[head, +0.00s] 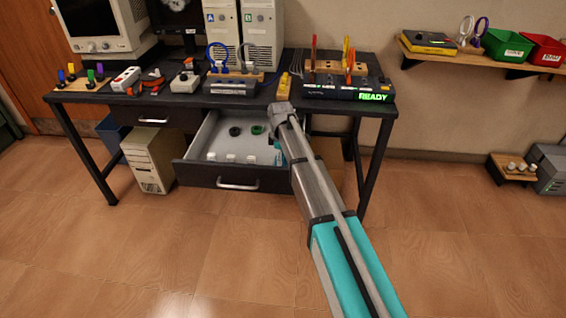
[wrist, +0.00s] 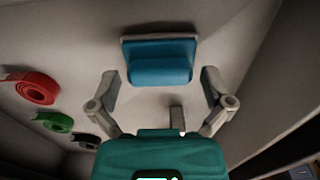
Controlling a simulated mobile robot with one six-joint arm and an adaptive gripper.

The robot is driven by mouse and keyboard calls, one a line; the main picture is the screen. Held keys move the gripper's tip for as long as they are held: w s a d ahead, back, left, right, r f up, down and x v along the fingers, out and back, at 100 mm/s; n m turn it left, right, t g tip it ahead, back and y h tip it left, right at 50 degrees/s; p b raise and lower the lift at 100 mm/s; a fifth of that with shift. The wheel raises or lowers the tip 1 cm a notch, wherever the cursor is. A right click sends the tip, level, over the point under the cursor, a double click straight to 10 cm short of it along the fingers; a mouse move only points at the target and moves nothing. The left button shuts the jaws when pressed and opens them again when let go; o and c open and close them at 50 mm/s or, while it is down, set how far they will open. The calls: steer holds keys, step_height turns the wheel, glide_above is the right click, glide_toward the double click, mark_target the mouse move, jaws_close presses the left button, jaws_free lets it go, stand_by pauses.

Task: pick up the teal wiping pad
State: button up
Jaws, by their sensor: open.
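The teal wiping pad (wrist: 160,62), a blue-teal block with a grey strip along its far edge, lies on the pale floor of the open drawer (head: 228,178). My gripper (wrist: 160,88) is open and empty, pointing into the drawer. Its two fingers are spread wider than the pad, at the near left and near right of it, and do not appear to touch it. How high they are above the floor is hard to tell. In the head view my arm reaches over the drawer's right side, and a small teal patch there cannot be told apart as pad or gripper.
A red roll (wrist: 38,88), a green roll (wrist: 56,122) and a dark roll (wrist: 84,140) lie left of the pad. Small white items (head: 235,157) stand near the drawer front. The drawer's right wall is close. The desktop (head: 180,99) above is crowded.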

steer(key=c, duration=1)
steer(key=shift+o, duration=0.2)
steer(key=shift+r, duration=0.15)
step_height(320, 180, up, 3)
steer(key=p, duration=0.3)
steer(key=s+d+r+p, duration=0.1)
steer(key=s+r+p, duration=0.8)
steer(key=s, duration=0.5)
steer(key=shift+r+p, duration=0.35)
steer(key=shift+p, duration=0.15)
steer(key=shift+d, duration=0.1)
